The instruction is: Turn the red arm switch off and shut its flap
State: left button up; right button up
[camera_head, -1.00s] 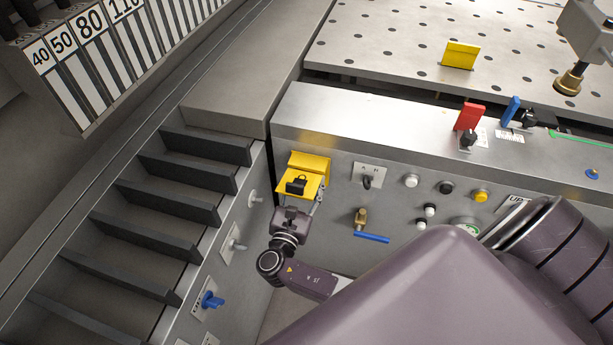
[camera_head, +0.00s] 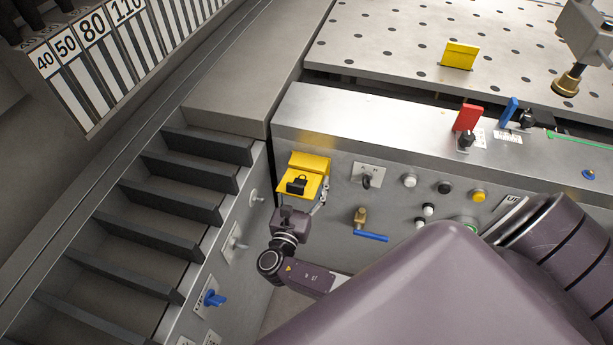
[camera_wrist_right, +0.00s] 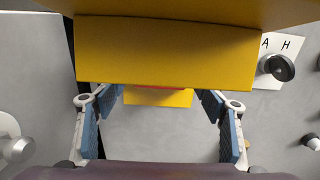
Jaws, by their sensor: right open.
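A red flap (camera_head: 469,117) stands upright on the top ledge of the control panel, with a black switch knob (camera_head: 466,141) just in front of it. I cannot read the knob's setting. My right gripper (camera_head: 297,207) is well to the left, just below a yellow box with a raised yellow lid (camera_head: 310,162) and a black piece on it. In the right wrist view my right gripper (camera_wrist_right: 160,98) is open, its blue-padded fingers apart, with the yellow box (camera_wrist_right: 168,50) close ahead. A thin red strip shows under its edge. My left gripper is not in view.
A blue lever (camera_head: 510,110) stands right of the red flap. A yellow plate (camera_head: 460,55) stands on the perforated table (camera_head: 400,45). The panel front carries a selector (camera_head: 367,177), several buttons and a blue-handled valve (camera_head: 371,237). My arm covers the lower right.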

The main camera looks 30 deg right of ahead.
jog(key=v, duration=1.1)
jog(key=shift+s+a, duration=0.25)
jog(key=shift+a, duration=0.05)
